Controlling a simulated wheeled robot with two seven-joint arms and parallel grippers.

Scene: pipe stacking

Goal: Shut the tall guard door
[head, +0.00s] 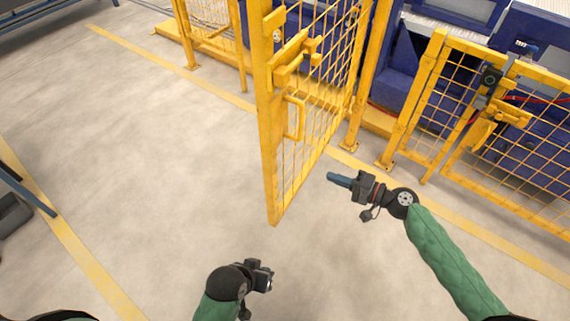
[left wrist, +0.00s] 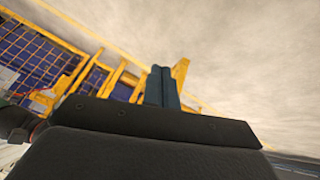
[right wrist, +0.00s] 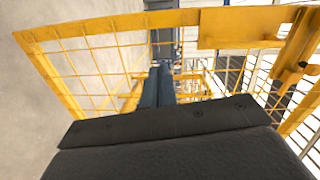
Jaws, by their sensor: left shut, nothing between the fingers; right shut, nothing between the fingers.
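The tall guard door (head: 268,130) is a yellow mesh panel standing open, swung out from the fence toward me. It has a yellow handle (head: 295,118) and a latch plate (head: 290,60) near its free edge. My right gripper (head: 332,178) is shut and empty, to the right of the door's lower part and apart from it in the head view. The door's mesh (right wrist: 90,70) fills much of the right wrist view behind the shut fingers. My left gripper (head: 268,277) is low in front of the door; its shut, empty fingers show in the left wrist view (left wrist: 162,88).
A yellow mesh fence (head: 510,150) with a lock unit (head: 490,80) stands at the right. Blue machinery (head: 400,90) lies behind the opening. Another fence section (head: 210,40) is at the back left. The grey floor left of the door is clear.

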